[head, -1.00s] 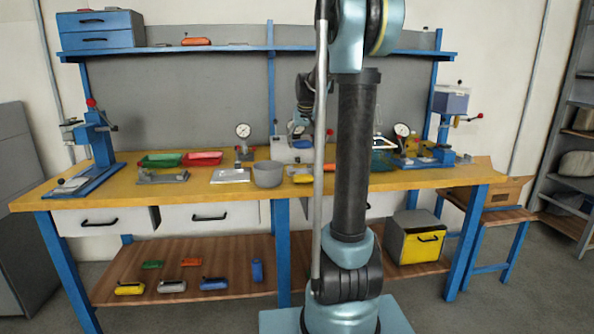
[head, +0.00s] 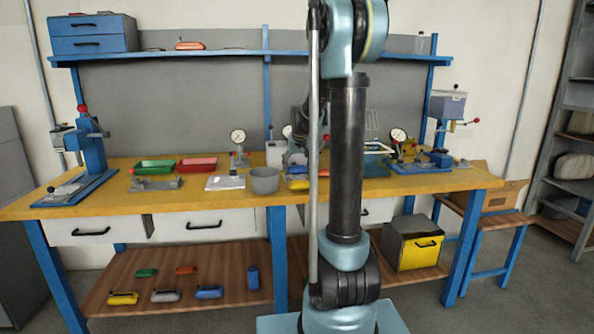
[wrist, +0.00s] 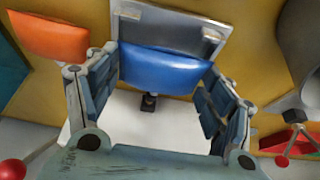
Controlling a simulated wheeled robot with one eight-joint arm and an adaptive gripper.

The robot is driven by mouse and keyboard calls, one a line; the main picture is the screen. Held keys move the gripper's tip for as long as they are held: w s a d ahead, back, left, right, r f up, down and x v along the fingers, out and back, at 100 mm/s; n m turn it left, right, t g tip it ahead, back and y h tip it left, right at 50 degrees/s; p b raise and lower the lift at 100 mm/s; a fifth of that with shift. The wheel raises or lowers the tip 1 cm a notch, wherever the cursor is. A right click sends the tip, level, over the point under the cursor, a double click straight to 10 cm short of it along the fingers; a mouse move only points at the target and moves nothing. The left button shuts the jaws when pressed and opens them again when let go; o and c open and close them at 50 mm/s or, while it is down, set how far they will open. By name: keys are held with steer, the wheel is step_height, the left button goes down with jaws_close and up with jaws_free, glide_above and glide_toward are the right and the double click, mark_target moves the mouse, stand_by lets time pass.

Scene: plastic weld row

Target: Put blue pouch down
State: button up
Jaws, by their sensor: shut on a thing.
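The blue pouch (wrist: 165,70) sits between the two fingers of my gripper (wrist: 160,62) in the wrist view, and the gripper is shut on it. A grey metal plate (wrist: 180,30) with raised ends shows just beyond the pouch. Whether the pouch touches this plate or the bench I cannot tell.
An orange pouch (wrist: 48,35) lies left of my gripper in the wrist view. A grey bowl (head: 265,181) stands close left of the pouch. Red and green trays (head: 197,164) lie farther left. A dial gauge (head: 238,142) stands behind. Several pouches lie on the lower shelf.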

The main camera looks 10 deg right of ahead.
steer(key=shift+f, duration=0.45)
steer(key=shift+s+f, duration=0.15)
steer(key=shift+f, duration=0.25)
steer(key=shift+c, duration=0.9)
steer(key=o, duration=1.1)
steer(key=shift+r, duration=0.1)
